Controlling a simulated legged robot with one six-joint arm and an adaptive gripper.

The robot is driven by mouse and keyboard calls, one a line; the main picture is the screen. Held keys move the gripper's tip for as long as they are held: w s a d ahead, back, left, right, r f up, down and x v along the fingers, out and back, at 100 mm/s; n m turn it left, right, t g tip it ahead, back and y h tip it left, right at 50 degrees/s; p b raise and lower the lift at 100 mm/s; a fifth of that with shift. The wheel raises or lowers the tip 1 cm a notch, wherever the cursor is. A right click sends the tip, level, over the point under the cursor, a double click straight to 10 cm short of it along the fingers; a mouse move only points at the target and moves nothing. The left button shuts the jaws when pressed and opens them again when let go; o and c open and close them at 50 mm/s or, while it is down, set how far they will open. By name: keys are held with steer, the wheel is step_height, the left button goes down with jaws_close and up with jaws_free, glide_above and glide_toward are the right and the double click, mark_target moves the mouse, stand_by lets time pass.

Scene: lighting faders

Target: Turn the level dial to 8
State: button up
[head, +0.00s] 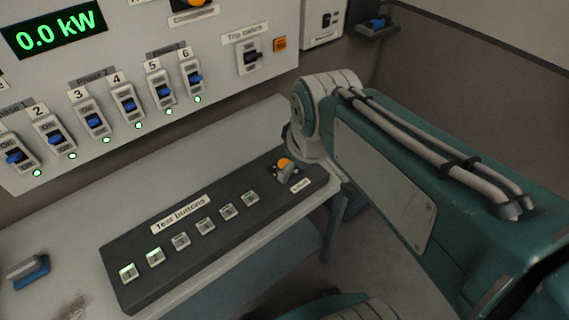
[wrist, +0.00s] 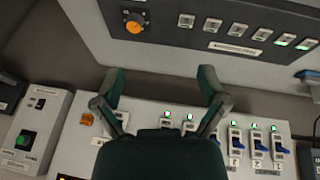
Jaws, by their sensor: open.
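The level dial (head: 285,164) is an orange and grey knob at the right end of the dark test-button box (head: 128,250), beside a small white label. In the wrist view the dial (wrist: 134,22) shows at the top, left of centre, with its orange face visible. Its scale and setting are too small to read. My gripper (wrist: 161,74) is open and empty, its two dark green fingers spread wide. The dial is apart from the fingers, beyond the left fingertip in the wrist view. In the head view my arm hides the gripper.
The wall panel has blue breaker switches (head: 94,121), a trip switch (head: 251,57) and a green 0.0 kW display (head: 53,30). A box with a green button (wrist: 25,140) is at left in the wrist view. A blue-handled object (head: 28,271) lies on the bench.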

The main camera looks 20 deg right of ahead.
steer(key=w+d+f+n+g, duration=0.2)
steer(key=w+f+n, duration=0.2)
steer(key=w+n, duration=0.6)
steer(key=n+g, duration=0.2)
steer(key=n, duration=0.4)
glide_above(284, 163)
step_height(284, 163, down, 7)
step_height(284, 163, down, 11)
steer(key=shift+s+r, duration=0.1)
steer(key=c, duration=1.2)
